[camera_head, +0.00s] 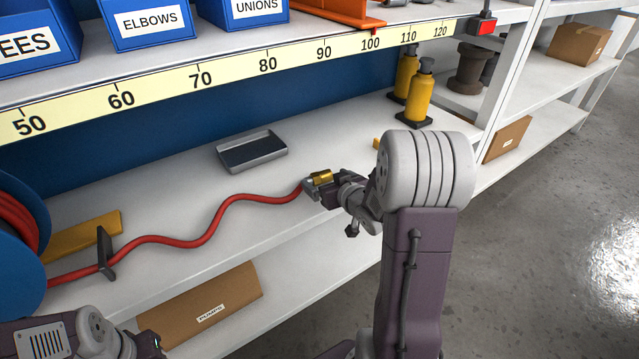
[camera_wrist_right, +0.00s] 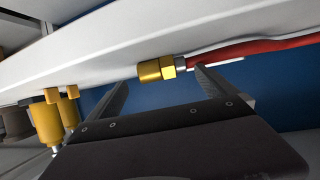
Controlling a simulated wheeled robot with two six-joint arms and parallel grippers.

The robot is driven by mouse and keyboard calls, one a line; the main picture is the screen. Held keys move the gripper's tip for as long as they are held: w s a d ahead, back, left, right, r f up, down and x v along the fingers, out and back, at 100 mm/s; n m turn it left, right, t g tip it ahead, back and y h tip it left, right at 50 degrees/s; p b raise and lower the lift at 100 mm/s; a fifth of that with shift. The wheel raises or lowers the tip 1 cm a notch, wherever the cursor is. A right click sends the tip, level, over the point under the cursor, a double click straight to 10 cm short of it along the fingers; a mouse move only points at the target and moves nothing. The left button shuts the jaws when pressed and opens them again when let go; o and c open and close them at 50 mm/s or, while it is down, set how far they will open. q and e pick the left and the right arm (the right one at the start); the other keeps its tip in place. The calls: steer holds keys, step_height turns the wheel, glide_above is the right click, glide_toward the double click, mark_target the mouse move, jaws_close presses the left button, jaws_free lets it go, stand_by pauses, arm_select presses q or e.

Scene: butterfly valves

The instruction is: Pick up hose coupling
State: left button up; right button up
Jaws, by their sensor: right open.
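The hose coupling (camera_head: 322,176) is a brass fitting with a metal collar on the end of the red hose (camera_head: 205,238), lying on the middle shelf. My right gripper (camera_head: 318,188) is open right beside the coupling. In the right wrist view the brass coupling (camera_wrist_right: 157,69) appears just beyond the gap between the two parted fingers (camera_wrist_right: 161,80), with the hose running off to the right. I cannot tell whether a finger touches it. My left gripper (camera_head: 150,344) shows only partly at the bottom left, away from the hose.
A blue hose reel (camera_head: 18,250) stands at the left. A grey tray (camera_head: 252,150) lies behind the hose. Yellow bottles (camera_head: 418,95) stand at the right, and a ruler-marked upper shelf edge (camera_head: 235,70) overhangs. A cardboard box (camera_head: 200,305) sits on the lower shelf.

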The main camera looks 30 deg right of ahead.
mark_target(320, 177)
steer(key=shift+w, duration=0.2)
steer(key=shift+w+f, duration=0.15)
steer(key=shift+f, duration=0.05)
steer(key=b+x, duration=0.2)
steer(key=x, duration=0.2)
steer(key=shift+w+a+f, duration=0.1)
steer(key=shift+w+a, duration=0.05)
steer(key=shift+a, duration=0.05)
steer(key=shift+w, duration=0.2)
steer(key=c, duration=1.7)
